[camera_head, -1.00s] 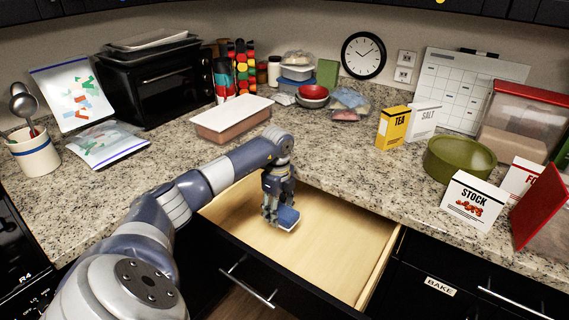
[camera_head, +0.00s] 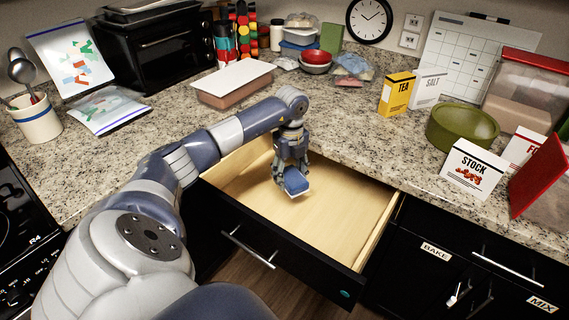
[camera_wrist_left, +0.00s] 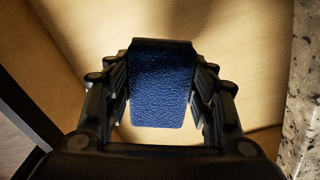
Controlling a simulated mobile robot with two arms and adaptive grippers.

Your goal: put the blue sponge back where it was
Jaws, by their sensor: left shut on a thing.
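The blue sponge (camera_head: 296,182) is between the fingers of my left gripper (camera_head: 289,177), which is shut on it. In the left wrist view the sponge (camera_wrist_left: 162,85) fills the gap between both fingers, its textured blue face towards the camera. The gripper points down over the open drawer (camera_head: 345,215), whose pale wooden floor is bare around it. The sponge looks close to the drawer floor, but I cannot tell whether it touches. My right gripper is not in view.
The granite counter edge (camera_head: 350,172) runs just behind the gripper. A lidded pinkish container (camera_head: 232,90) stands on the counter behind my left arm. A green round tin (camera_head: 462,130) and a STOCK box (camera_head: 471,168) stand at the right. The drawer's right side is free.

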